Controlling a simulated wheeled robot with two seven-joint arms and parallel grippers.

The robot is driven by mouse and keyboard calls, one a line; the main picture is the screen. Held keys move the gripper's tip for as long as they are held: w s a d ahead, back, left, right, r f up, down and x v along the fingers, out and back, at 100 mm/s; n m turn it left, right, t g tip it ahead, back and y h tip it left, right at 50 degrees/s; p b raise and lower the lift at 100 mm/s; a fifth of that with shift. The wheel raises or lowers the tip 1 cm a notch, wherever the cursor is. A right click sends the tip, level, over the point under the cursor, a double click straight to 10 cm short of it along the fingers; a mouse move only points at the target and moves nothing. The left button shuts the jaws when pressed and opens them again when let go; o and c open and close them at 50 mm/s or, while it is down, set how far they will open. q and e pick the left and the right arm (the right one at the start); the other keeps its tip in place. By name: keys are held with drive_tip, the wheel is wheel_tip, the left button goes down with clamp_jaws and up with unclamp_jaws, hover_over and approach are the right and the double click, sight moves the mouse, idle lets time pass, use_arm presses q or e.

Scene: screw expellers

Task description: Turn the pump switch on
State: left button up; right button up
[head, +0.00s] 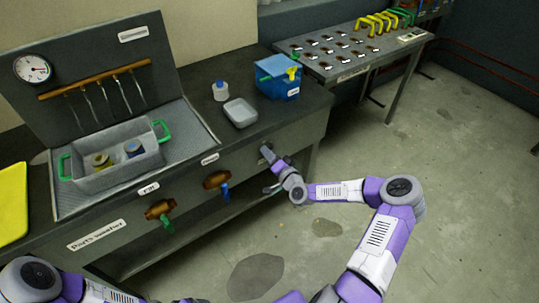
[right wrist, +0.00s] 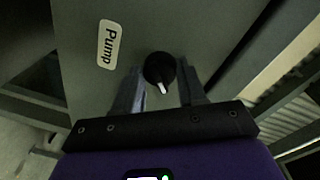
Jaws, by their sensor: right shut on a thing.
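The pump switch (right wrist: 160,68) is a round black knob with a white pointer, seen in the right wrist view on a grey panel beside a white label reading Pump (right wrist: 108,44). My right gripper (right wrist: 160,80) has one finger on each side of the knob and is shut on it. In the head view my right gripper (head: 267,153) is at the right end of the parts washer's front panel, where it hides the knob. My left gripper is out of view; only part of my left arm shows at the lower left.
Two valves with green (head: 167,224) and blue (head: 225,191) handles stick out in front. Open floor lies at right.

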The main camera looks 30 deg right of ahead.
drive_tip(key=shift+m, duration=1.1)
drive_tip(key=o, duration=1.1)
drive_tip(key=shift+c, duration=0.2)
drive_tip(key=s+p, duration=0.2)
drive_tip(key=s, duration=0.5)
drive_tip(key=shift+s+d+r, duration=0.15)
drive_tip(key=shift+s+r, duration=0.1)
drive_tip(key=shift+s, duration=0.05)
